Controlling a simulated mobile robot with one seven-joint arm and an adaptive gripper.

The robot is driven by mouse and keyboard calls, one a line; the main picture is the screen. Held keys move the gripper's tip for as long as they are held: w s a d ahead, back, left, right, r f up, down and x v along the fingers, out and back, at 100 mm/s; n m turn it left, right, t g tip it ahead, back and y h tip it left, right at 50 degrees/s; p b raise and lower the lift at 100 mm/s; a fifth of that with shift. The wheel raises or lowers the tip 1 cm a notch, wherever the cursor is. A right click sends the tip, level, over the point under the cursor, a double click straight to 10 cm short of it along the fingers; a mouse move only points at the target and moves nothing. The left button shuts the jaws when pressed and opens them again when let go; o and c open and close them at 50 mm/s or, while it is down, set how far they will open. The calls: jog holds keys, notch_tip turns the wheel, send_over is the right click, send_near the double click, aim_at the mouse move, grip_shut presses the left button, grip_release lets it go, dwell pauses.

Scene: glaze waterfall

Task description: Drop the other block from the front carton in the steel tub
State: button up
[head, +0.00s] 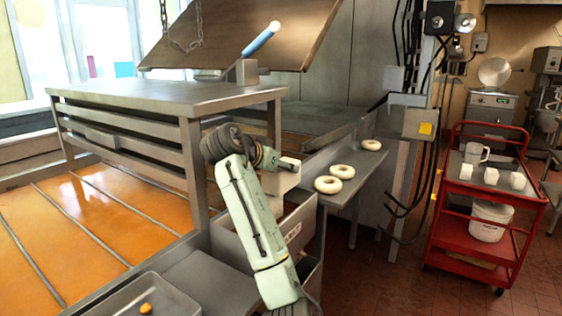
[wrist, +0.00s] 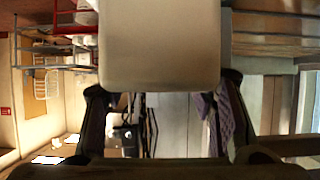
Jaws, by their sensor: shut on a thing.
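My gripper (head: 288,164) is shut on a pale beige block (head: 283,181). In the wrist view the block (wrist: 160,45) fills the upper middle, between the two fingers. The block is in the air above a grey, open-topped box (head: 290,232) with a dark mark on its front, which may be the front carton. My arm hides part of this box, and its inside is not clear. A shallow steel tub (head: 118,309) is at the bottom left, cut off by the picture edge. A small orange-brown piece (head: 146,309) lies in it.
A steel rack (head: 165,97) stands over the orange glaze surface (head: 55,245) on the left. Pale rings (head: 328,185) lie on a metal shelf behind my gripper. A red cart (head: 480,187) with a jug and white blocks stands at right. A flat steel surface (head: 205,285) lies beside the tub.

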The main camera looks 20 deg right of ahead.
dwell(0.4)
jog(key=o, duration=1.7)
jog(key=shift+c, duration=0.2)
notch_tip(320, 180, up, 10)
